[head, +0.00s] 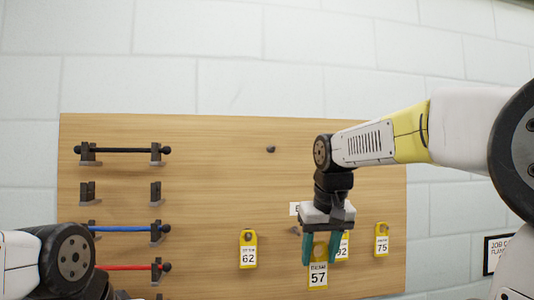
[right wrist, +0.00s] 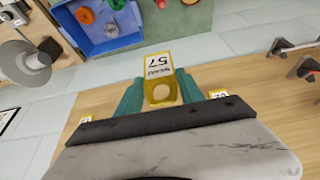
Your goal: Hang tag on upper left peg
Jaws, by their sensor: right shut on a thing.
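My right gripper (head: 321,255) is shut on the yellow tag 57 (head: 318,278), low in front of the wooden board (head: 215,200). In the right wrist view the tag (right wrist: 158,66) sits between the teal fingers (right wrist: 131,97), its number facing the camera and its hole showing. How far the tag is from the board I cannot tell. A bare dark peg (head: 270,149) stands on the upper board, above and left of the gripper. My left arm enters at the lower left of the head view; its gripper is out of sight.
Tags 62 (head: 248,251), 92 (head: 343,250) and 75 (head: 381,243) hang low on the board; 92 is partly hidden by the gripper. Black (head: 125,150), blue (head: 122,229) and red (head: 122,267) rods sit in brackets at left.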

